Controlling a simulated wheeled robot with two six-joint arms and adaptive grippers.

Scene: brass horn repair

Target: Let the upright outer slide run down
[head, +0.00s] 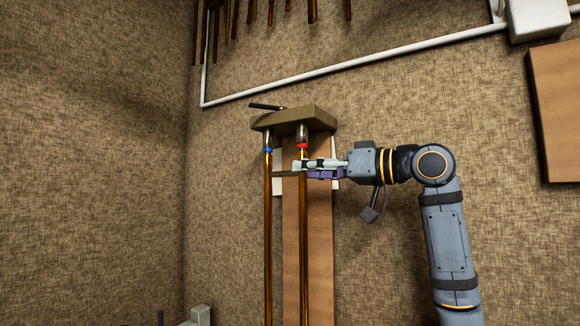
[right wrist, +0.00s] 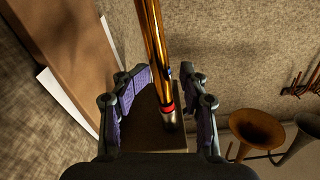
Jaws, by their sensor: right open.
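The upright slide is two parallel brass tubes, a left tube (head: 268,220) with a blue band and a right tube (head: 304,240) with a red band (head: 304,146). Both hang down from an olive bracket (head: 295,118) and run out at the bottom of the head view. A thin crosspiece shows between them near the gripper. My right gripper (head: 305,165) is open at the right tube, just below the red band. In the right wrist view the brass tube (right wrist: 154,40) passes between the two spread fingers (right wrist: 165,75), with a gap beside it. My left gripper is not in view.
A brown board (head: 294,240) stands behind the tubes against the textured wall. A white pipe (head: 350,65) crosses the wall above. Several tubes (head: 270,12) hang at the top. Horn bells (right wrist: 257,132) show in the right wrist view. The space left of the tubes is clear.

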